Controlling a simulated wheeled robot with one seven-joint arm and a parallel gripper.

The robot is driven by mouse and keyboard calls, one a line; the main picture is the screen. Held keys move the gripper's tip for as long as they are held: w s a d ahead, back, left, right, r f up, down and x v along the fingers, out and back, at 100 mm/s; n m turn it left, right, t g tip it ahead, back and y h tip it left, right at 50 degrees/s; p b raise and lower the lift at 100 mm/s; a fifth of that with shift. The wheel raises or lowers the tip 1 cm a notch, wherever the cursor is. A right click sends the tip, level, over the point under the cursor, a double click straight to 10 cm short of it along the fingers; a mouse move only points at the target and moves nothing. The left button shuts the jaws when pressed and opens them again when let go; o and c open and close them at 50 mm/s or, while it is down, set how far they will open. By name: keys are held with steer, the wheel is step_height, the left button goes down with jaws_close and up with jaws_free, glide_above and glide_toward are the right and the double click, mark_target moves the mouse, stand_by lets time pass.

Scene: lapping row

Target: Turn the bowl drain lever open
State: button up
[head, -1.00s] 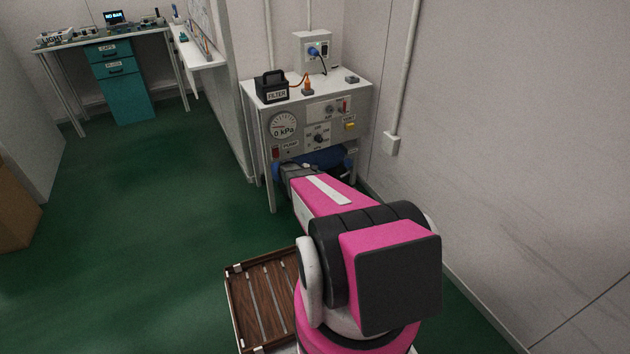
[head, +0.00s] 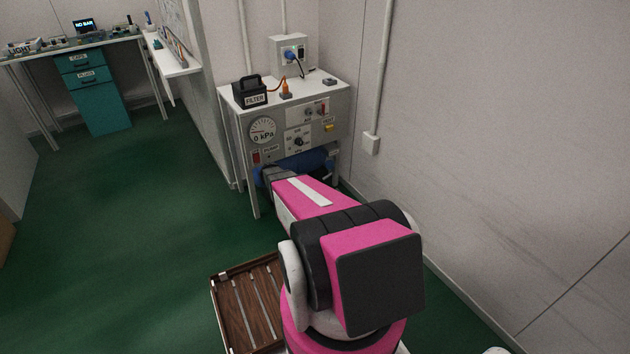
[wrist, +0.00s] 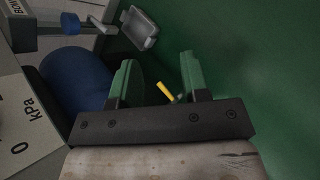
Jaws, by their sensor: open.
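My gripper (wrist: 157,75) is open in the wrist view, its two green fingers apart over the green floor. A small yellow piece (wrist: 166,92) shows in the gap between the fingers; no contact is visible. At top left, a partly cropped label that seems to begin with "BOW" (wrist: 17,8) sits near a bar with a blue end (wrist: 70,22). I cannot tell whether the yellow piece or the blue-ended bar is the bowl drain lever. In the head view my arm reaches to the pump stand (head: 240,150), and the gripper itself is hidden.
A grey tray-like piece (wrist: 140,27) is above the fingers. A black FILTER box (head: 250,92) stands on the stand. A slatted wooden tray (head: 247,300) is beside my arm.

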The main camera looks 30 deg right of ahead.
steer(key=w+a+f+m+t+y, duration=0.1)
steer(key=w+f+m+t+y, duration=0.3)
steer(key=f, duration=0.4)
steer(key=m+t+h, duration=0.6)
steer(key=m+t, duration=0.1)
steer(key=m, duration=1.8)
glide_toward(326, 178)
steer(key=shift+t, duration=0.3)
steer(key=x, duration=1.1)
steer(key=shift+s+f, duration=0.1)
steer(key=shift+f, duration=0.05)
jaws_close()
